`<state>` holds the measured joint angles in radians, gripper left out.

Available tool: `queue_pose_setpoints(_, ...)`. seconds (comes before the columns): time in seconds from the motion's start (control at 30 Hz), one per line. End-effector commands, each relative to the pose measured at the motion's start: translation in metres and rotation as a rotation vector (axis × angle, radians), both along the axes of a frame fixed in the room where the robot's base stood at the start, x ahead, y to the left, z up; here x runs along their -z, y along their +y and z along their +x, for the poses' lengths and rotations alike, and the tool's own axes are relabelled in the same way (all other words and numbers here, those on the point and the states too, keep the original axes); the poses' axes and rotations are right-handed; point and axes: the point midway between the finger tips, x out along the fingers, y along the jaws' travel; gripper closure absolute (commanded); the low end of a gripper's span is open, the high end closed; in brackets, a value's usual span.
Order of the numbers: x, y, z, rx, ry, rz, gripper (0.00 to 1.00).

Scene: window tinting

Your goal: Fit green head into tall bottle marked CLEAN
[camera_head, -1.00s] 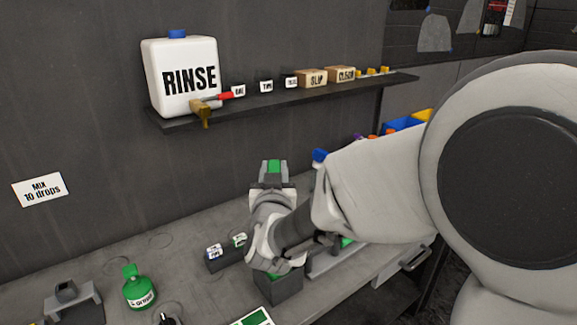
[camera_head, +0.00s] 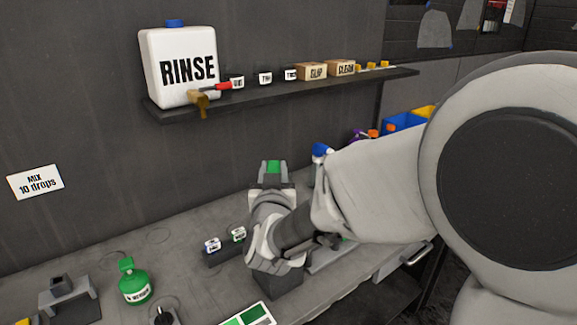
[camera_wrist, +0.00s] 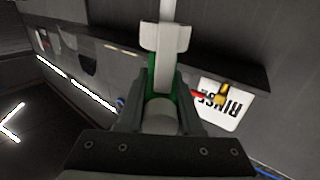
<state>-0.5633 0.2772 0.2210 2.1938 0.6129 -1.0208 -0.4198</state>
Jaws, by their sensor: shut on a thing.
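My gripper (camera_head: 272,168) is raised above the bench and shut on the green head (camera_head: 274,167), of which a small green patch shows between the fingers. In the wrist view, the green head (camera_wrist: 152,75) sits between the fingers, with a pale stem and a wider pale piece beyond it. Much of the head is hidden by the fingers. I see no tall bottle marked CLEAN. A blue-topped item (camera_head: 321,150) shows just behind my arm, but its body and any label are hidden.
A shelf (camera_head: 285,97) on the wall holds a white RINSE jug (camera_head: 185,68), small labelled boxes and a handled tool. A squat green bottle (camera_head: 134,283) and a grey stand (camera_head: 67,297) are on the bench. A dark block (camera_head: 283,284) is below my wrist.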

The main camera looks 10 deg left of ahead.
Motion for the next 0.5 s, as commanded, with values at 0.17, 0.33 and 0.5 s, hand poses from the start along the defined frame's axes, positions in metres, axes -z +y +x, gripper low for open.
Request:
queue_pose_setpoints(0.17,0.007,0.0,0.0,0.0,-0.001,0.0,1.0)
queue_pose_setpoints(0.33,0.012,0.0,0.0,0.0,-0.001,0.0,1.0)
queue_pose_setpoints(0.5,0.017,0.0,0.0,0.0,-0.001,0.0,1.0)
